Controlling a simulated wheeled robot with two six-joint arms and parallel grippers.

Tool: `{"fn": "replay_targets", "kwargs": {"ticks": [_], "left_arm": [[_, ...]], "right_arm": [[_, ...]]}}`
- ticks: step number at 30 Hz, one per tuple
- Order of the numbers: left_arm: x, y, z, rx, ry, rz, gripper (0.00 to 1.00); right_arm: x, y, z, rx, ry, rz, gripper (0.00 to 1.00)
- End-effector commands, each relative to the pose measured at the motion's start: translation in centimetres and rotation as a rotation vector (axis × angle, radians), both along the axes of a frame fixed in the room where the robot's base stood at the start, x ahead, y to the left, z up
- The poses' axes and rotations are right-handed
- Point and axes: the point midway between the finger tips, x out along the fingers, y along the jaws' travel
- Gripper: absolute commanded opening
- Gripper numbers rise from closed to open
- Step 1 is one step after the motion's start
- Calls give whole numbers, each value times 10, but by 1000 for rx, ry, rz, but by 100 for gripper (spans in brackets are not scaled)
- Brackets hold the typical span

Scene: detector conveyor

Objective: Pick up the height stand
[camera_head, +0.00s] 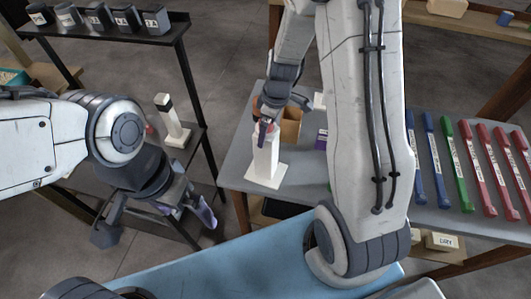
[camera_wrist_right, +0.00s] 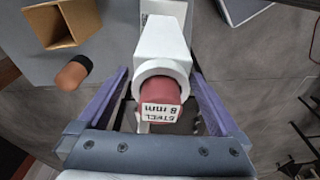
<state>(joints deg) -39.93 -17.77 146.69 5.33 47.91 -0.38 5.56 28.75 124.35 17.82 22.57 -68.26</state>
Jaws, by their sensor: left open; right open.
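A white height stand (camera_head: 264,160) with a square foot stands upright near the left edge of the grey table. In the right wrist view, the white stand (camera_wrist_right: 162,50) is seen from above, with a red piece (camera_wrist_right: 160,90) labelled "STEEL 8 mm" at its top. My right gripper (camera_head: 268,125) is open at the stand's top, its purple fingers on either side; I cannot tell whether they touch it. A second white stand (camera_head: 172,122) with a black top is on the dark shelf at left. My left gripper (camera_head: 158,218) is open and empty in front of that shelf.
An open brown box (camera_head: 290,128) and a purple item (camera_head: 321,140) sit right of the stand. Blue, green and red labelled bars (camera_head: 463,165) lie at the table's right. Several dark labelled blocks (camera_head: 97,16) line the upper shelf. A blue surface (camera_head: 220,265) is in front.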

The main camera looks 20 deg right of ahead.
Motion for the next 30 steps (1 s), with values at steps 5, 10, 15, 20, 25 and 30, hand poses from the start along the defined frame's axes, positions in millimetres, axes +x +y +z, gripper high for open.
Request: {"fn": "replay_targets", "kwargs": {"ticks": [5, 10, 15, 20, 25, 30], "left_arm": [[0, 0, 6, 0, 0, -1, 100], [0, 0, 6, 0, 0, -1, 100], [0, 0, 6, 0, 0, -1, 100], [0, 0, 6, 0, 0, -1, 100], [0, 0, 6, 0, 0, -1, 100], [0, 0, 6, 0, 0, -1, 100]], "right_arm": [[2, 3, -19, 1, 3, 2, 100], [3, 4, -23, 0, 0, 4, 100], [3, 5, -23, 0, 0, 4, 77], [3, 4, -22, 0, 0, 4, 16], [4, 4, -22, 0, -3, 4, 0], [4, 4, -21, 0, -3, 4, 0]]}}
